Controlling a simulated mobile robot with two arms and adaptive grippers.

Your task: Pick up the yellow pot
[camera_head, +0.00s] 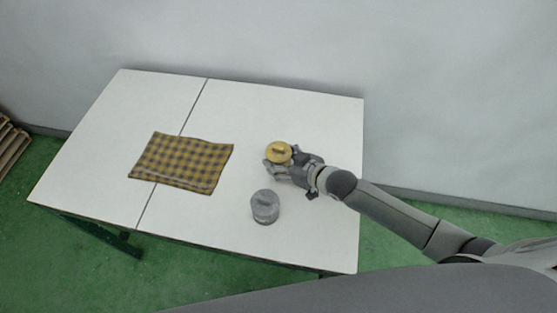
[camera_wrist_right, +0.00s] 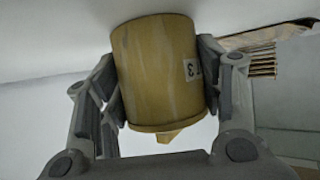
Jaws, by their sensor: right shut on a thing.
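The yellow pot (camera_head: 279,151) is round with a yellow lid and knob. In the head view it is at the right half of the table, between the fingers of my right gripper (camera_head: 277,164). I cannot tell whether the pot's base touches the table. My left gripper is not in view.
A grey lidded pot (camera_head: 265,207) stands on the white table (camera_head: 310,235), nearer the front edge than the yellow pot. A yellow and dark checkered cloth (camera_head: 182,162) lies to the left. The table's back right is clear, with a wall (camera_head: 440,100) behind it.

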